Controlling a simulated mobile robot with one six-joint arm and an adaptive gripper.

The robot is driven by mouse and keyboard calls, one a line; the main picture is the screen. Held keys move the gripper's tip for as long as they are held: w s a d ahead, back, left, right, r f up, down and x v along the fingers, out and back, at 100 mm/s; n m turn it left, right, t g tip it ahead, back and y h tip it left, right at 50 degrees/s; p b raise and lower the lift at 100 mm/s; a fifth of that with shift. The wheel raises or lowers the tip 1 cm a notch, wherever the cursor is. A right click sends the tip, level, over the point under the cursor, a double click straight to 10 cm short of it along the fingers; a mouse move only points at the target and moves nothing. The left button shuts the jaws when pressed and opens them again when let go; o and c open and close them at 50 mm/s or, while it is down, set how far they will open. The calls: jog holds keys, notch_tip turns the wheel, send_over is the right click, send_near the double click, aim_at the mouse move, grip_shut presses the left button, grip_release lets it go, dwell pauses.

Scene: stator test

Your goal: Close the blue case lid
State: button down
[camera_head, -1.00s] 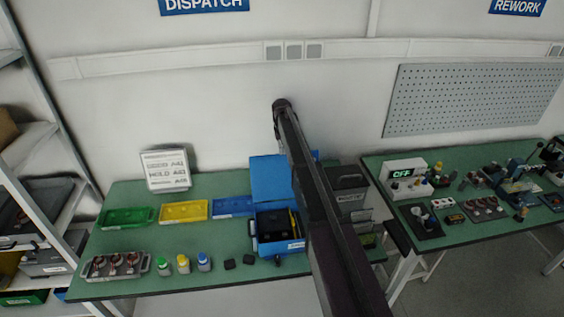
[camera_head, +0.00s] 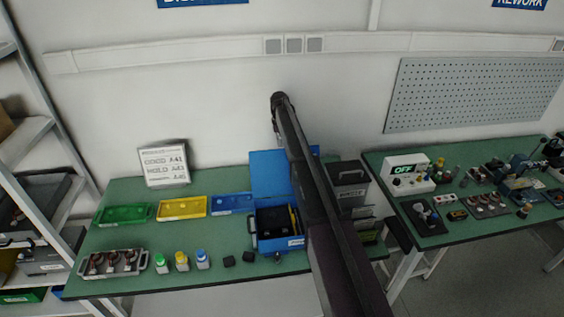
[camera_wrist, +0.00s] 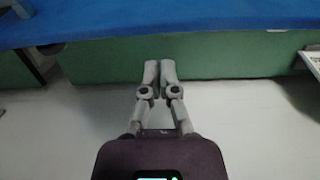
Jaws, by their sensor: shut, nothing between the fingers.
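The blue case (camera_head: 284,245) stands on the left green table with its lid (camera_head: 268,174) raised open at the back. Dark contents show inside the case. My arm crosses in front of the right part of the lid and the case's right side.
A green tray (camera_head: 124,213), a yellow tray (camera_head: 182,208) and a blue tray (camera_head: 232,203) lie left of the case. Small bottles (camera_head: 182,262) and black blocks stand in front. A dark box (camera_head: 349,178) is right of my arm.

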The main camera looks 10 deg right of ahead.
aim_at(282, 162)
jog(key=shift+f, duration=0.15)
jog(key=f+b, duration=0.6)
jog(key=s+f+b, duration=0.1)
jog(key=f+b, duration=0.2)
jog(key=b, duration=0.1)
jog(key=shift+f, duration=0.35)
dwell(0.3)
jog(key=shift+s+d+r+p, duration=0.1)
jog(key=shift+s+r+p, duration=0.3)
jog(key=shift+s, duration=0.1)
dwell(1.0)
